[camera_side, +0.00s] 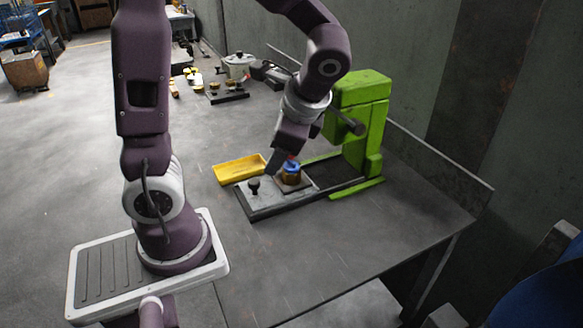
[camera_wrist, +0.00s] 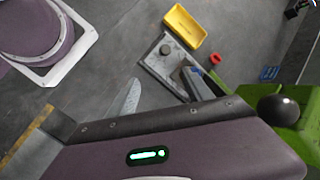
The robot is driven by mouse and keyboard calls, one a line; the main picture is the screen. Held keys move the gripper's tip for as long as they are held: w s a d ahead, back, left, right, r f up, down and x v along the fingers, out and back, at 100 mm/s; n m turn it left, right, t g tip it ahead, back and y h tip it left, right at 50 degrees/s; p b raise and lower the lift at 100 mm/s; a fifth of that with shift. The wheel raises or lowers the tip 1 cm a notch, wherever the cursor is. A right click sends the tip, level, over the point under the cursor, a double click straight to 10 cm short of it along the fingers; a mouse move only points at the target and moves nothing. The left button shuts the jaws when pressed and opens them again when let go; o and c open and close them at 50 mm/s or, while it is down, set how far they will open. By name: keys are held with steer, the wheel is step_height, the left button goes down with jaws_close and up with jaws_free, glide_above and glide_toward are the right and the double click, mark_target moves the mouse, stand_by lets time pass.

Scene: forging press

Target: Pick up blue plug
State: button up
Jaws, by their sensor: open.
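The blue plug (camera_side: 291,166) sits on top of a round brass-coloured piece on a square plate, at the right part of the grey fixture (camera_side: 262,207). My gripper (camera_side: 282,164) is open and low over the fixture, with one finger just left of the plug and close to it. I cannot tell whether they touch. The other finger is mostly hidden in the side view. In the wrist view, my gripper (camera_wrist: 160,88) shows its two fingers spread apart over the fixture (camera_wrist: 165,50).
A green press (camera_side: 362,125) stands right behind the fixture, close to my wrist. A yellow tray (camera_side: 240,169) lies left of the fixture. The table front is clear.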

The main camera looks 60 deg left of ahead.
mark_target(288, 161)
steer(key=w+a+f+m+y, duration=0.2)
steer(key=w+f+m, duration=0.1)
steer(key=w+a+f+m+y, duration=0.2)
steer(key=a+f+m+y, duration=0.1)
steer(key=f, duration=0.1)
steer(key=w+a+f+m+g+y, duration=0.1)
steer(key=w+a+f+m+y, duration=0.1)
steer(key=w+f+m, duration=0.1)
steer(key=shift+w+a+f, duration=0.15)
steer(key=shift+w+f, duration=0.05)
steer(key=shift+f, duration=0.2)
steer(key=shift+w+a+f, duration=0.15)
steer(key=shift+f, duration=0.2)
steer(key=shift+y, duration=0.3)
steer(key=x, duration=0.7)
steer(key=shift+w+a+f, duration=0.15)
steer(key=shift+w, duration=0.15)
jaws_close()
steer(key=shift+r, duration=0.6)
step_height(288, 161, up, 3)
steer(key=shift+f, duration=0.2)
steer(key=w+d, duration=0.3)
steer(key=d, duration=1.4)
steer(key=w+d+r+m+t+h, duration=0.2)
steer(key=w+r+m+t, duration=0.1)
steer(key=m+t, duration=0.6)
steer(key=shift+w+d+t+h, duration=0.3)
steer(key=shift+w+d+t, duration=0.15)
steer(key=shift+w, duration=0.3)
